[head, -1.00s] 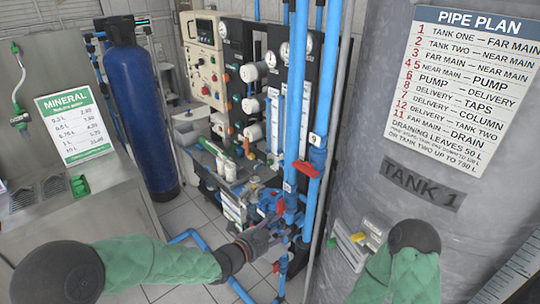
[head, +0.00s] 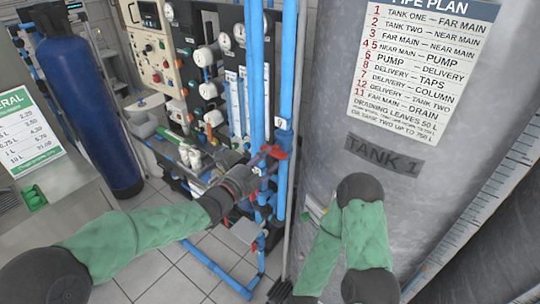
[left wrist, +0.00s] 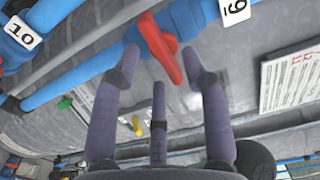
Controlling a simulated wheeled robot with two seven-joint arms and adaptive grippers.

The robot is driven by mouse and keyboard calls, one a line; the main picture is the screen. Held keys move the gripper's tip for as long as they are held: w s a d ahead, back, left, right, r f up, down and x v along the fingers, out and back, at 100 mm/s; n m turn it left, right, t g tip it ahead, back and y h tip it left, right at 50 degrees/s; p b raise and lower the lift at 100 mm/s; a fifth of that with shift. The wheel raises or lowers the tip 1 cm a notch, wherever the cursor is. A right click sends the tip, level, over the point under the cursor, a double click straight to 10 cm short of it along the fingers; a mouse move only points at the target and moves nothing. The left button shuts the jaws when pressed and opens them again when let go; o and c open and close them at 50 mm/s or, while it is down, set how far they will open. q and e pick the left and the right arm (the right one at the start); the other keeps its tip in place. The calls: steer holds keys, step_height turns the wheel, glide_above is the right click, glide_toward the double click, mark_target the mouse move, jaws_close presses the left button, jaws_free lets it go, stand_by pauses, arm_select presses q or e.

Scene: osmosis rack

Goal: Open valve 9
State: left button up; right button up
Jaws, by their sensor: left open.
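The red valve handle (head: 272,153) is on a blue pipe beside the grey tank. In the left wrist view, the red handle (left wrist: 162,48) lies between the spread fingertips of my left gripper (left wrist: 161,62), near a white tag reading 9 (left wrist: 235,10). In the head view my left gripper (head: 256,168) is at the handle, partly hiding the pipework. It is open; I cannot tell whether a finger touches the handle. My right gripper (head: 280,292) is partly visible at the bottom edge, and its jaws cannot be made out.
Tank 1 (head: 320,90) stands close on the right, with the pipe plan sign (head: 420,70) on it. Vertical blue pipes (head: 287,70) stand above the handle. A tag reading 10 (left wrist: 22,32) is on a neighbouring pipe. A blue cylinder (head: 85,120) stands left.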

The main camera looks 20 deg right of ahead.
mark_target(274, 152)
arm_select(q)
steer(key=shift+x, duration=1.4)
jaws_close()
